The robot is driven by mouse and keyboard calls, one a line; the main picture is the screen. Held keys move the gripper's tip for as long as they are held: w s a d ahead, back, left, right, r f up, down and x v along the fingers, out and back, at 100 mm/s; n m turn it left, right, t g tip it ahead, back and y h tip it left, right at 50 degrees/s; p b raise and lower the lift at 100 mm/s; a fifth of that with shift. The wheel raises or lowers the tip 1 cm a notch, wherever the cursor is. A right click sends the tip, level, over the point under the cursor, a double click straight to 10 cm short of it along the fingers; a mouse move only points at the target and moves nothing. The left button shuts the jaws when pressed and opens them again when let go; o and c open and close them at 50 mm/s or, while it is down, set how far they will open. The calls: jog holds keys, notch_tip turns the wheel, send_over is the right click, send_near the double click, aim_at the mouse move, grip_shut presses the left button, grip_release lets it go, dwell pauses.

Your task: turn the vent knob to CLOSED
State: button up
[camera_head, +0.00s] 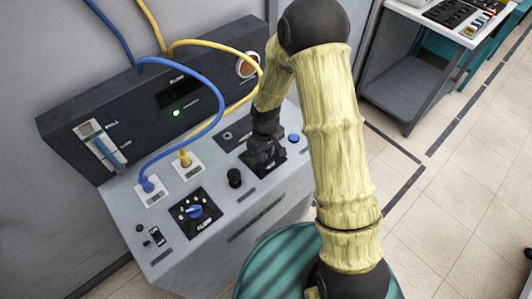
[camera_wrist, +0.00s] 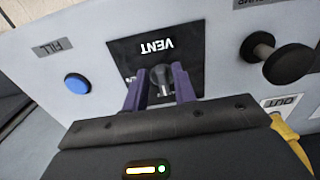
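The vent knob (camera_wrist: 161,80) is a small grey-black knob on a black square plate marked VENT (camera_wrist: 128,52), which appears upside down in the wrist view. My gripper (camera_wrist: 157,72) has its purple fingers on either side of the knob. The fingers stand apart, with a visible gap at least on the left, so it looks open around the knob. In the head view my gripper (camera_head: 264,150) is down over the black vent plate (camera_head: 285,165) and hides the knob. The CLOSED marking cannot be read.
A blue FILL button (camera_wrist: 77,84) sits beside the vent plate. A black knob (camera_head: 234,177) stands up on the other side. A blue flow knob (camera_head: 194,211) and plugged blue (camera_head: 147,184) and yellow (camera_head: 184,159) hoses occupy the panel's left part.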

aim_at(266, 156)
jog(key=shift+o, duration=0.3)
jog(key=shift+s, duration=0.1)
notch_tip(266, 156, up, 17)
jog(key=shift+r+b, duration=0.2)
jog(key=shift+b, duration=0.1)
dwell(0.6)
jog(key=s+d+m+t, duration=0.2)
jog(key=s+d+m, duration=0.5)
jog(key=s+d, duration=0.3)
jog(key=shift+s+d+t, duration=0.3)
jog(key=shift+s, duration=0.95)
